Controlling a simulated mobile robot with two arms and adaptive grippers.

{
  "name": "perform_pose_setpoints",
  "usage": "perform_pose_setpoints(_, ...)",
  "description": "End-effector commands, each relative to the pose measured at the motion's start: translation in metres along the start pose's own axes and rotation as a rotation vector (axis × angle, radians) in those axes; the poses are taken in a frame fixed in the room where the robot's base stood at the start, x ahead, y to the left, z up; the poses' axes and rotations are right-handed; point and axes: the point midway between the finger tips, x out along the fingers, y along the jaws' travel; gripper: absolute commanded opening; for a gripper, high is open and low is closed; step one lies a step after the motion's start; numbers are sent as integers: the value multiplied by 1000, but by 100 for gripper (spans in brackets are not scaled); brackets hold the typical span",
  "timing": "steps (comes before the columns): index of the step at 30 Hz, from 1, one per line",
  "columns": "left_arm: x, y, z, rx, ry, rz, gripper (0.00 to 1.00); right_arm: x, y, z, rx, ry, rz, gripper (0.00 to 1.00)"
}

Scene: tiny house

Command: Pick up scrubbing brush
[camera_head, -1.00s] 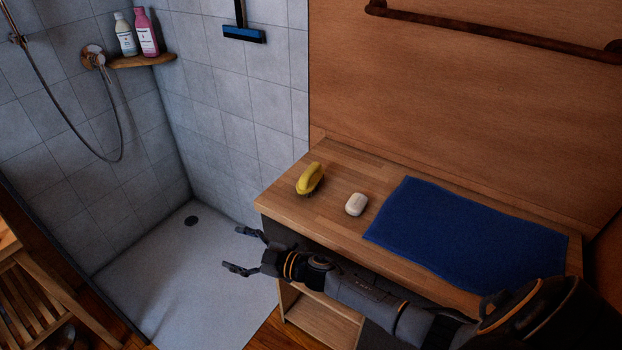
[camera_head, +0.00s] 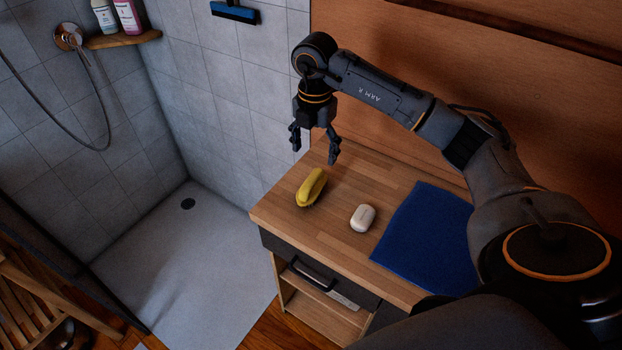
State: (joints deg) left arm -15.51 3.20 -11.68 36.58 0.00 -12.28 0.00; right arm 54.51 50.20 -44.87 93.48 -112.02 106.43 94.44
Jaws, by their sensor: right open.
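A yellow scrubbing brush (camera_head: 311,187) lies on the wooden countertop (camera_head: 285,212), near its left end. Its bristles face down and are mostly hidden. My right gripper (camera_head: 315,148) is open and empty. Its fingers point down, and in the picture they are just above the brush, apart from it. My left gripper does not show in the head view.
A white bar of soap (camera_head: 362,217) lies right of the brush. A blue towel (camera_head: 425,238) lies further right, partly behind my arm. The wooden wall rises behind the counter. A tiled shower (camera_head: 190,245) lies to the left.

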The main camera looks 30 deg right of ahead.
Motion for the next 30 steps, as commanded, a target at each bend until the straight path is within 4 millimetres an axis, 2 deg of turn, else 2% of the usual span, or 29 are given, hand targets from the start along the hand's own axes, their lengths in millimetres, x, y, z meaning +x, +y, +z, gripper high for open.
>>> perform_pose_setpoints(1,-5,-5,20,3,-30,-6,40,10,-1,-1,1,4,-5,73)
perform_pose_setpoints(3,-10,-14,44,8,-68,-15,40,24,-1,-1,0,4,-4,73)
perform_pose_setpoints(7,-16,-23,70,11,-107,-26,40,45,0,-1,-1,5,-2,73)
perform_pose_setpoints(11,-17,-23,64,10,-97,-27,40,56,1,-1,-2,5,1,73)
perform_pose_setpoints(16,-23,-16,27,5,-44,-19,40,69,2,-1,-1,6,-1,73)
perform_pose_setpoints(19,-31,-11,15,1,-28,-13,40,84,5,-2,-1,7,-2,73)
perform_pose_setpoints(24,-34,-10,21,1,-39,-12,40,106,5,-1,-3,5,1,73)
perform_pose_setpoints(30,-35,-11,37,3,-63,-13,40,110,6,-1,-3,4,3,73)
